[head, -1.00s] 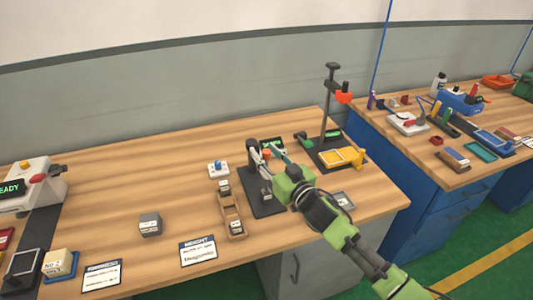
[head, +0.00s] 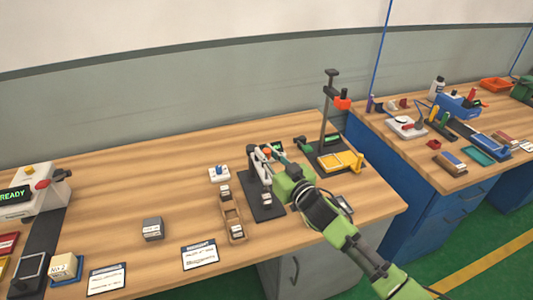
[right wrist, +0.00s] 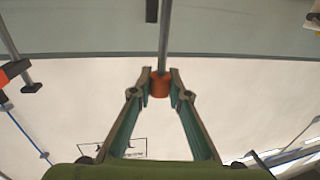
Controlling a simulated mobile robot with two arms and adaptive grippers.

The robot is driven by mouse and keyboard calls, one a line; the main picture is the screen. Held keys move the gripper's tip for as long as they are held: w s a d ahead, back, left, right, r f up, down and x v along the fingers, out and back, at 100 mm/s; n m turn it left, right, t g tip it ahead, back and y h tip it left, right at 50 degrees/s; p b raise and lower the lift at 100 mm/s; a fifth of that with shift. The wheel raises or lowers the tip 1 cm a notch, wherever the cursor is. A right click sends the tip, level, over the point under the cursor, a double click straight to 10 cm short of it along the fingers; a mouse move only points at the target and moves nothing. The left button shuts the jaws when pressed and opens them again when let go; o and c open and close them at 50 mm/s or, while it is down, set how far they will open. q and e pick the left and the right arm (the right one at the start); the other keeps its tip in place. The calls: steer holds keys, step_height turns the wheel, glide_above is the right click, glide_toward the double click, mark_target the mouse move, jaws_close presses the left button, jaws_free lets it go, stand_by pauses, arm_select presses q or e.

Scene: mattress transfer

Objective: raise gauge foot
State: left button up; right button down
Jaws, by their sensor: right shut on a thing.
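The gauge stands on a dark base plate (head: 268,212) on the wooden bench in the head view, with a pale upright frame (head: 253,165) and a small green display behind. My right gripper (head: 273,154) reaches in from the right at the top of the gauge. It is shut on an orange knob (head: 267,153). In the right wrist view both fingertips close around the orange knob (right wrist: 160,85), which sits on a thin grey rod (right wrist: 164,40). The gauge foot is too small to make out clearly. My left gripper is not in view.
A taller stand (head: 331,110) with an orange clamp and yellow tray (head: 341,161) is just right of the gauge. A wooden holder (head: 233,223) with small blocks lies left of it. A grey block (head: 153,229) stands farther left.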

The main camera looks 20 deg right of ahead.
steer(key=shift+w+r, duration=0.1)
steer(key=shift+r, duration=0.3)
steer(key=c, duration=1.9)
jaws_free()
steer(key=shift+f, duration=0.15)
steer(key=shift+s, duration=0.3)
steer(key=v, duration=1.1)
steer(key=shift+s+d, duration=0.15)
steer(key=shift+s, duration=0.15)
